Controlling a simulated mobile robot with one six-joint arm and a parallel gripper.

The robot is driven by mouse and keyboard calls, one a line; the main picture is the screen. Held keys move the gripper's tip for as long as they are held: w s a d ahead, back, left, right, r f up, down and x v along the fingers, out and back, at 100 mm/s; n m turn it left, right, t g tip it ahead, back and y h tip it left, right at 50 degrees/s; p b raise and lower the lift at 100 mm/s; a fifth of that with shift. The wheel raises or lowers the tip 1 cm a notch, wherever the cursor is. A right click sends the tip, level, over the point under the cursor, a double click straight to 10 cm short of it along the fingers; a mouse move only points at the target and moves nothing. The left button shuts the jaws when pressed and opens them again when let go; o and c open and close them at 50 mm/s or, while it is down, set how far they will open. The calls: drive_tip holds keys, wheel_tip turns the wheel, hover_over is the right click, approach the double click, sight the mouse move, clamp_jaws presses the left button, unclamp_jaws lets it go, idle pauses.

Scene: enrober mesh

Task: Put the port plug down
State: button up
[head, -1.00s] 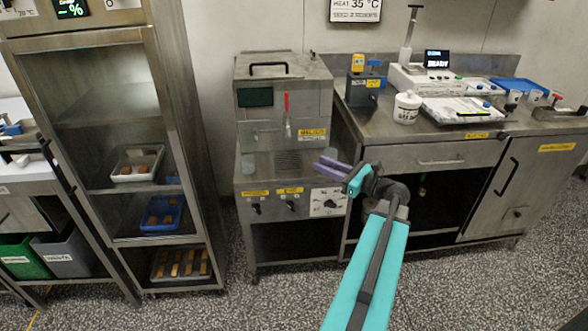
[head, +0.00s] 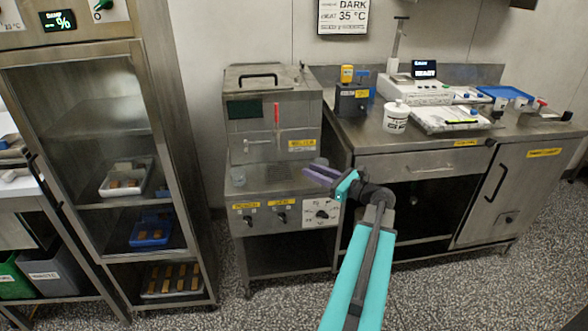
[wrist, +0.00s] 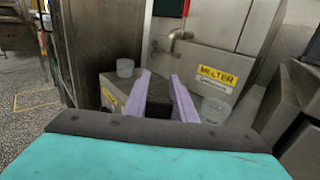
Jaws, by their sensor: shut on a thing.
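My gripper (head: 318,175) has purple fingers and is in front of the melter (head: 268,135), above the right part of its front ledge. In the wrist view the fingers (wrist: 160,95) point at the melter, with a narrow gap between them. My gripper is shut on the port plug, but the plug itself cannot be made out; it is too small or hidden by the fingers. The fingertips look apart from the melter's front, though the exact distance is unclear.
The steel counter (head: 375,145) at right holds a white tub (head: 396,117), a scale and trays. A rack (head: 110,190) stands left.

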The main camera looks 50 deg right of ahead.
drive_tip(key=w, duration=0.3)
drive_tip(key=w+d, duration=0.1)
drive_tip(key=w, duration=0.3)
drive_tip(key=w+d+f, duration=0.1)
drive_tip(key=w, duration=0.3)
drive_tip(key=shift+d, duration=0.2)
drive_tip(key=shift+f, duration=0.1)
drive_tip(key=shift+f, duration=1.7)
drive_tip(key=shift+f, duration=0.1)
drive_tip(key=o, duration=1)
